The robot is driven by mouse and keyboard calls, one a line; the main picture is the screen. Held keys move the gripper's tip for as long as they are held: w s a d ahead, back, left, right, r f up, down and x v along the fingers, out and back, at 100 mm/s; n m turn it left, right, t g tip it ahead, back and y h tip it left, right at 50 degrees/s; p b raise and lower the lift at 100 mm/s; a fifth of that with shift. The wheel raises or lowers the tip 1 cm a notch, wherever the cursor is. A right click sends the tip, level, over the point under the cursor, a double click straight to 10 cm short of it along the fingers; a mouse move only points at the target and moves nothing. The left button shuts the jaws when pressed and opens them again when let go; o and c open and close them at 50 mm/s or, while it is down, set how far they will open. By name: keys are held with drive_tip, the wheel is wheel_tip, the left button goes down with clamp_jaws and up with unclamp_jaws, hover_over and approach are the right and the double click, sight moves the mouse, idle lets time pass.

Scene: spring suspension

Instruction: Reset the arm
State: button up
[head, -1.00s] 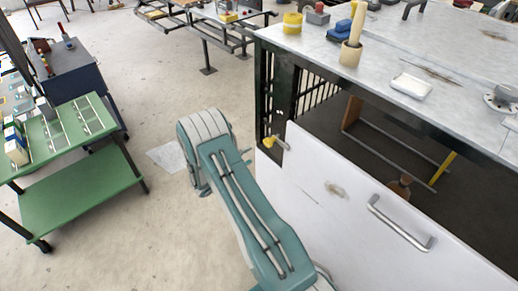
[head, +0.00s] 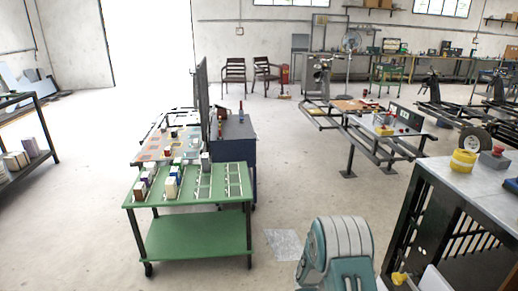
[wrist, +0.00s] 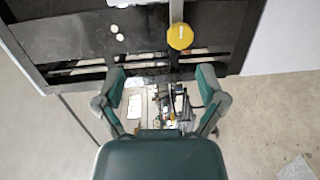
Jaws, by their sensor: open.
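My gripper (wrist: 162,80) is open in the wrist view, with its green fingers wide apart and nothing gripped. A yellow knob (wrist: 180,37) on a grey bar shows just beyond the fingertips and looks apart from them. Between the fingers there is a strip of the room with small cluttered shapes, too small to tell. In the head view, only my teal and white arm shows at the bottom, and the gripper is out of frame. The yellow knob (head: 399,278) shows to the right of my arm, low beside the workbench (head: 425,165).
A green table (head: 190,190) with several small boxes stands left of my arm, beside a dark blue cabinet (head: 228,150). A metal frame with a wheel (head: 473,138) stands at the far right. The concrete floor between the green table and workbench is largely clear.

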drive_tip(key=s+a+r+m+g+y, duration=0.1)
drive_tip(key=s+a+r+y, duration=0.3)
drive_tip(key=r, duration=0.4)
drive_tip(key=s+a+r+m+g+y, duration=0.1)
drive_tip(key=s+r+y, duration=0.2)
drive_tip(key=s+r, duration=0.45)
drive_tip(key=s+a+r+n+t+y, duration=0.2)
drive_tip(key=s+a+r+t+y, duration=0.5)
drive_tip(key=s+a+r+y, duration=0.3)
drive_tip(key=s+a+r, duration=0.1)
drive_tip(key=s+a, duration=0.3)
drive_tip(key=a, duration=0.1)
drive_tip(key=shift+a+t, duration=0.2)
drive_tip(key=shift+t, duration=0.2)
